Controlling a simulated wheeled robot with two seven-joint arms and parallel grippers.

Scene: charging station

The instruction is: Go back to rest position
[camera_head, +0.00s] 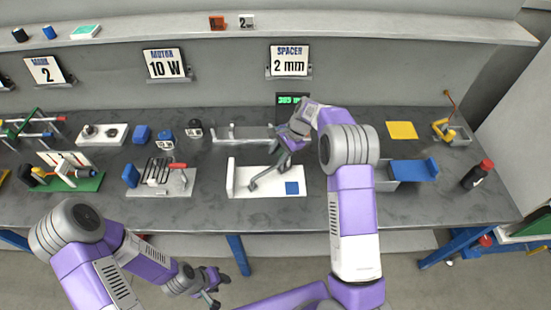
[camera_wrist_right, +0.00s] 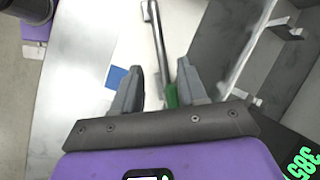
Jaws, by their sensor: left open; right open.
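My right gripper (camera_head: 288,146) is over the middle of the workbench, above a grey metal wrench-like tool (camera_head: 266,173) at a white holder (camera_head: 236,186). In the right wrist view my right gripper (camera_wrist_right: 160,72) is open. The tool's grey shaft (camera_wrist_right: 160,50) and green part (camera_wrist_right: 171,96) show between and beyond its fingers; I cannot tell whether they touch. My left gripper (camera_head: 215,285) is open and empty, low in front of the bench and apart from it.
The workbench (camera_head: 205,215) carries several tools and fixtures left of the holder. A blue-topped tray (camera_head: 415,170), a yellow square (camera_head: 401,130) and a dark red-capped bottle (camera_head: 477,174) are at right. A green-lit display (camera_head: 290,99) stands behind my right gripper.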

